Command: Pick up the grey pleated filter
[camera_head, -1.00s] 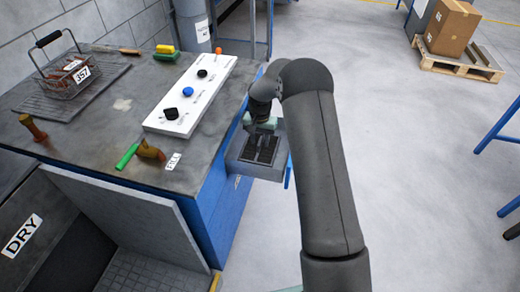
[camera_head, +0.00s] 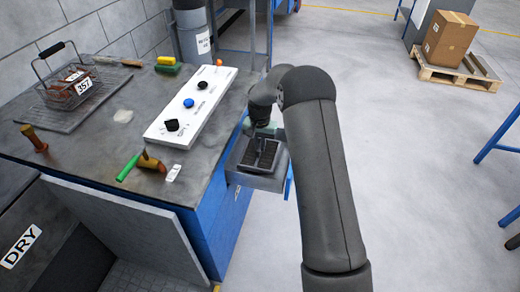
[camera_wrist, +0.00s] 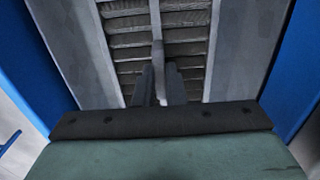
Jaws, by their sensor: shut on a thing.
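The grey pleated filter (camera_head: 249,153) has a light frame and dark pleats. In the head view it is at the open grey drawer (camera_head: 262,184) on the bench's right side. My gripper (camera_head: 259,139) is over its middle, partly hidden by my arm. In the wrist view the filter's pleats (camera_wrist: 128,40) run across between pale side strips, with a thin bar down the middle. My gripper's fingers (camera_wrist: 160,88) are shut on the filter at that bar. The fingertips' exact contact and the filter's underside are hidden.
The bench top (camera_head: 95,165) holds a white control panel (camera_head: 190,105), a wire basket (camera_head: 70,88), a green-handled tool (camera_head: 128,168) and brushes. A grey bin (camera_head: 192,38) stands behind. Open floor (camera_head: 400,150) lies to the right; a pallet with a box (camera_head: 450,38) is farther off.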

